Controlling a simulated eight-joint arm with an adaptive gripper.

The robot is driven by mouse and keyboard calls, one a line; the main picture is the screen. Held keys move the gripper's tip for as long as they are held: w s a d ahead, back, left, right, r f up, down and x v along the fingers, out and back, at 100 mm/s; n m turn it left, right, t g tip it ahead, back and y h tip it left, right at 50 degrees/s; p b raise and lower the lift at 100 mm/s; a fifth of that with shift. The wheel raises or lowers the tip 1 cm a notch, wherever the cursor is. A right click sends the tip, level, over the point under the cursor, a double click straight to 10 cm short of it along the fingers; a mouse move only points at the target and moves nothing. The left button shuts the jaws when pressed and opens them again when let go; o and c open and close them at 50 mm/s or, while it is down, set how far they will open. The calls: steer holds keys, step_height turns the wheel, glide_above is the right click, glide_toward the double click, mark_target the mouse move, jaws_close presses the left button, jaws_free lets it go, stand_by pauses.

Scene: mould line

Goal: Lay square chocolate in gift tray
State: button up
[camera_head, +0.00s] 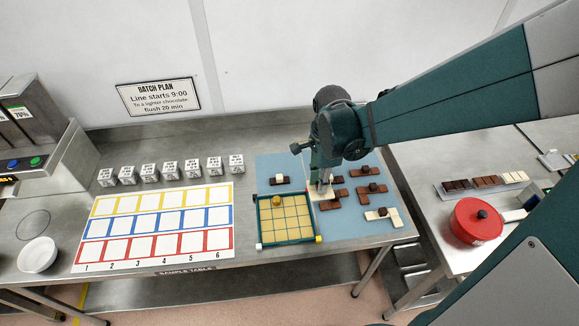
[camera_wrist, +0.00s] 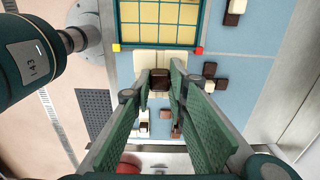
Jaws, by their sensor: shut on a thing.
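The gift tray (camera_head: 287,243) is a green-rimmed tray with a yellow gridded floor. It lies on the blue mat, and part of it shows at the top of the wrist view (camera_wrist: 157,47). My gripper (camera_head: 322,188) is just right of the tray in the head view. In the wrist view my gripper (camera_wrist: 160,80) is shut on the dark knob of a cream square chocolate (camera_wrist: 146,59). The square chocolate also shows under the fingers in the head view (camera_head: 326,194). Whether it touches the mat is hard to tell.
A small brown block (camera_head: 276,200) sits in the tray's upper part. Several knobbed chocolates, such as a brown one (camera_head: 371,188) and a cream one (camera_head: 383,214), lie right of the tray. A chart (camera_head: 155,228) and white cubes (camera_head: 192,167) are left; a red pot (camera_head: 476,221) is right.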

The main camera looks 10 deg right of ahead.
steer(key=w+a+f, duration=0.3)
steer(key=w+a, duration=0.1)
steer(key=a, duration=0.3)
steer(key=shift+f, duration=0.2)
steer(key=shift+f, duration=2.85)
steer(key=shift+f, duration=0.1)
steer(key=shift+f, duration=1.95)
steer(key=shift+f, duration=0.2)
steer(key=o, duration=0.9)
